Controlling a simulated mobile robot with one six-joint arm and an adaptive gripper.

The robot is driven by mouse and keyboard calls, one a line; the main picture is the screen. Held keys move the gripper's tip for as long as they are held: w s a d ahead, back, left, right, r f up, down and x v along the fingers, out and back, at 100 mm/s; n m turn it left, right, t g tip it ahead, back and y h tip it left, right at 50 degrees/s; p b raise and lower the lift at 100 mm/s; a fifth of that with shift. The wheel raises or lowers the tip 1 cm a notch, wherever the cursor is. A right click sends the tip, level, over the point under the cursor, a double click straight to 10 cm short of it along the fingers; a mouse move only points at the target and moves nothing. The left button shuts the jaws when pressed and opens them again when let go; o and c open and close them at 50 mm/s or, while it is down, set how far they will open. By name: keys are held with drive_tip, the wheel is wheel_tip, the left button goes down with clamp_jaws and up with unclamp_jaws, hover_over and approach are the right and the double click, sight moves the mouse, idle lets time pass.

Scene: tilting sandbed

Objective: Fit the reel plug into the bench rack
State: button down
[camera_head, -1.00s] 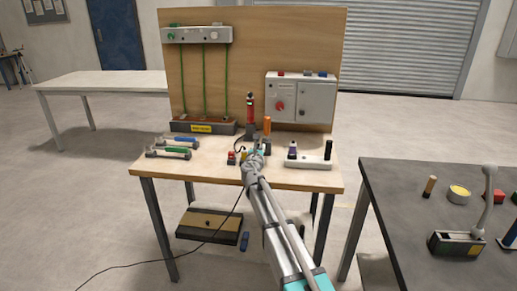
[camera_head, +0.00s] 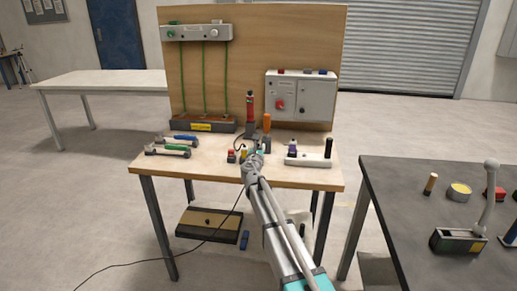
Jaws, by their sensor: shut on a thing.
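My gripper (camera_head: 257,146) is over the middle of the wooden workbench, small and partly hidden by my own arm. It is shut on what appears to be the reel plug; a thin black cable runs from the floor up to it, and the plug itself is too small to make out. A white rack-like block (camera_head: 315,162) with a black upright post lies on the bench to the right of my gripper. It may be the bench rack; I cannot tell for sure. The gripper is apart from this block.
Close around the gripper stand a red-and-black upright device (camera_head: 250,106), an orange cylinder (camera_head: 266,122) and a small red piece (camera_head: 231,156). Hand tools (camera_head: 168,149) lie at left. A backboard with a grey box (camera_head: 300,97) rises behind. A dark table (camera_head: 400,215) stands at right.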

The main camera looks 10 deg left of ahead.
drive_tip(key=shift+f+b, duration=0.6)
drive_tip(key=shift+b, duration=0.05)
drive_tip(key=shift+c, duration=1.6)
unclamp_jaws()
drive_tip(key=o, duration=0.3)
drive_tip(key=shift+r, duration=0.15)
drive_tip(key=shift+r+p, duration=3.9)
drive_tip(key=shift+p, duration=0.2)
